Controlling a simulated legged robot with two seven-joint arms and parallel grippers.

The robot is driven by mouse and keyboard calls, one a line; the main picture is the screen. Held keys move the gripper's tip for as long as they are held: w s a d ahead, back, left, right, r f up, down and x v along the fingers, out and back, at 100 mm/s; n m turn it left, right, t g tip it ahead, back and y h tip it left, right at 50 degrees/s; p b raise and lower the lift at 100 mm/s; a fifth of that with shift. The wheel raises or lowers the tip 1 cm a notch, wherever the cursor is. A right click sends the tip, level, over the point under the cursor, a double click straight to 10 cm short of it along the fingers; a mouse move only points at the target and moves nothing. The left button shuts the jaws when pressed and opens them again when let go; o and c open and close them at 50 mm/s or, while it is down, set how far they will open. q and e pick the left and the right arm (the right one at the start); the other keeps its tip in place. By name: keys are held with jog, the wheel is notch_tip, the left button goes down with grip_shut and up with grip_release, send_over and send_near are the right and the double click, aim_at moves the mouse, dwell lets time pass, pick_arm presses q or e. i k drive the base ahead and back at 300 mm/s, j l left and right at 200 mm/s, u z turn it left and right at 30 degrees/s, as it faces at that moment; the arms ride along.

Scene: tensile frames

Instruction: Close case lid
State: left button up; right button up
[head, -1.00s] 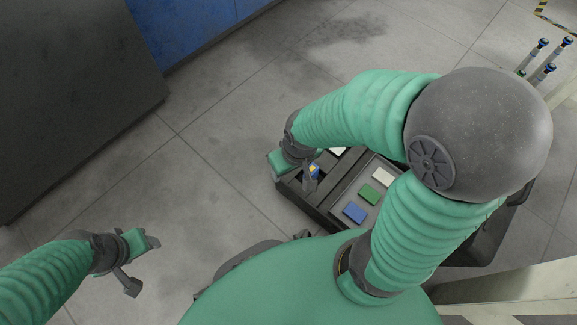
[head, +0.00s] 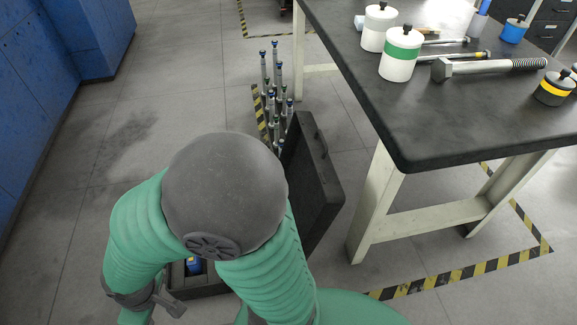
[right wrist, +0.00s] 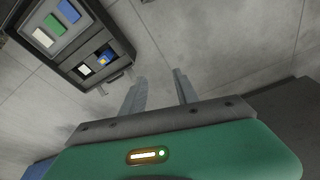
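The black case (head: 208,290) stands on the floor, mostly hidden behind my right arm in the head view. Its lid (head: 318,185) stands open, roughly upright, on the case's right side. The right wrist view shows the case (right wrist: 118,68) at upper left, with white, green and blue blocks in one section and a blue-and-yellow item in a small compartment. My right gripper (head: 165,302) is at the case's left in the head view. In the right wrist view its fingers (right wrist: 159,76) are apart with nothing between them. My left gripper is out of view.
A dark-topped table (head: 440,115) with jars and large bolts stands to the right of the lid. Several upright rods (head: 275,95) stand behind the lid. Yellow-black tape (head: 460,272) marks the floor. Blue cabinets (head: 85,40) are at far left; the floor between is clear.

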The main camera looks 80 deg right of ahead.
aim_at(316, 196)
jog(key=j+z, duration=0.15)
jog(key=z, duration=1.85)
jog(key=i+l+z, duration=0.15)
jog(key=z, duration=0.35)
jog(key=i+z, duration=0.3)
jog(key=z, duration=0.2)
jog(key=k+l, duration=0.1)
jog(key=k, duration=0.35)
